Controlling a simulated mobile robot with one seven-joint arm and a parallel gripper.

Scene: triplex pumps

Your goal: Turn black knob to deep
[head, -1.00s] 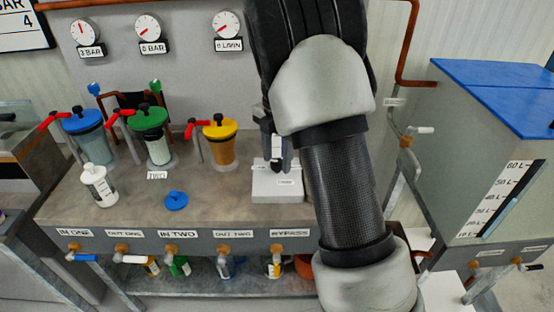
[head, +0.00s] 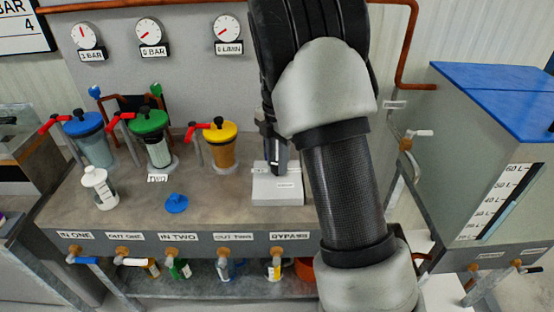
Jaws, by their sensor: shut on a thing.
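The black knob sits on top of a light grey box (head: 277,190) on the bench; my gripper and arm mostly hide it. Small white labels show on the box, too small to read. My gripper (head: 278,166) points down at the top of the box and is shut on the knob. I cannot tell which way the knob points.
Blue, green and yellow-lidded canisters (head: 222,146) with red-handled valves stand left of the box. A white bottle (head: 99,188) and a blue cap (head: 176,203) are on the bench (head: 130,210). A blue-lidded tank (head: 480,150) stands to the right.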

